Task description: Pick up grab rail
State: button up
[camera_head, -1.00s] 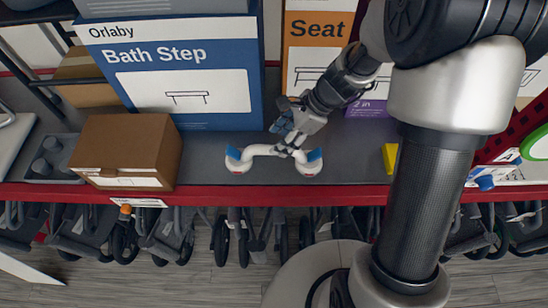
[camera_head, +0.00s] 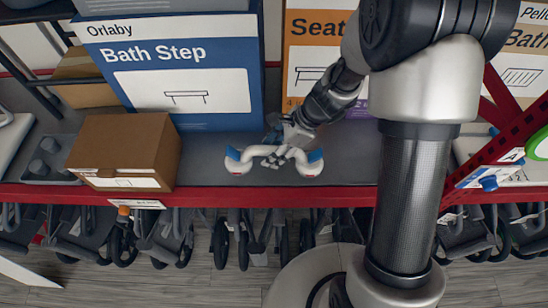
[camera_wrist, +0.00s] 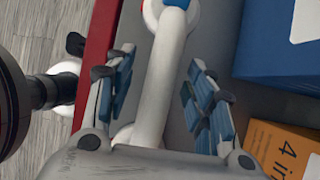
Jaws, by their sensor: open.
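The grab rail (camera_head: 256,152) is a white bar with round end cups and blue tabs. It lies on the grey shelf near its red front edge. My gripper (camera_head: 279,157) is over the right half of the rail. In the wrist view, the rail's white bar (camera_wrist: 170,75) runs between the two open fingers of my gripper (camera_wrist: 158,95), with blue pads on either side and a gap showing beside the bar. One end cup with a blue tab shows at the top of the wrist view. The rail's near part is partly hidden behind the gripper body.
A blue Bath Step box (camera_head: 180,105) stands behind the rail. An orange Seat box (camera_head: 305,80) stands behind my wrist. A brown carton (camera_head: 122,150) sits to the left. The red shelf edge (camera_head: 240,197) runs in front, with wheeled frames (camera_head: 225,235) below it.

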jog(key=shift+f, duration=0.2)
jog(key=shift+c, duration=0.5)
grip_shut()
dwell(0.3)
